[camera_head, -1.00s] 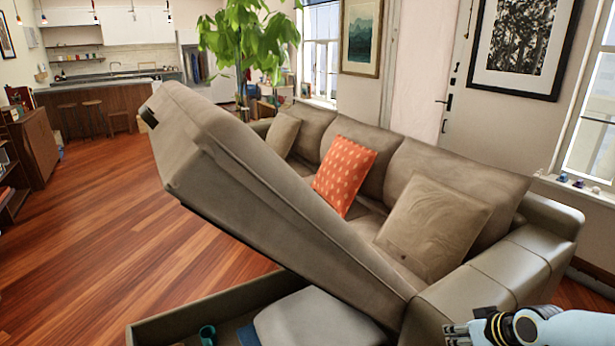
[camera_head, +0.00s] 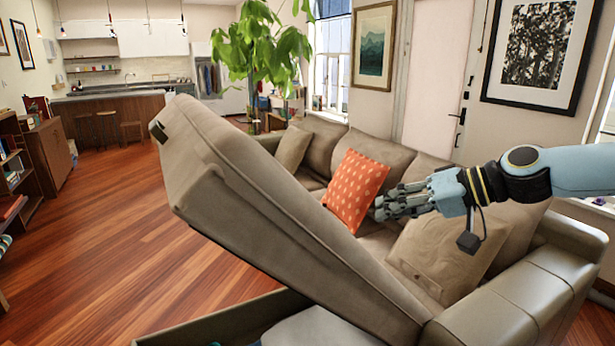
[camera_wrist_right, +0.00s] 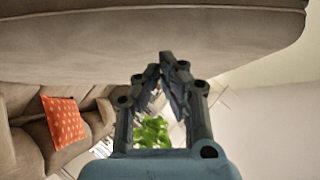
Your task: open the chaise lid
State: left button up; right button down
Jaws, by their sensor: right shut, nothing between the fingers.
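The chaise lid (camera_head: 270,220) is a long beige cushion panel, tilted up steeply with its far end high and its near end low by the sofa arm. A dark tab shows at its raised end. Below it the storage box (camera_head: 215,322) is open, with a grey item inside. My right gripper (camera_head: 380,207) is shut and empty, in front of the sofa cushions and apart from the lid in the head view. In the right wrist view the closed fingers (camera_wrist_right: 167,62) point toward the lid (camera_wrist_right: 150,40), which spans the top. My left gripper is not in view.
The beige sofa (camera_head: 500,320) stands at right, with an orange dotted pillow (camera_head: 355,190) and beige pillows. A potted plant (camera_head: 255,50) stands behind it. Open wood floor (camera_head: 120,240) lies at left, with a low cabinet (camera_head: 48,155) along the left edge.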

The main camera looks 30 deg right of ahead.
aim_at(197, 192)
jog(key=i+l, duration=0.6)
jog(key=i, duration=0.2)
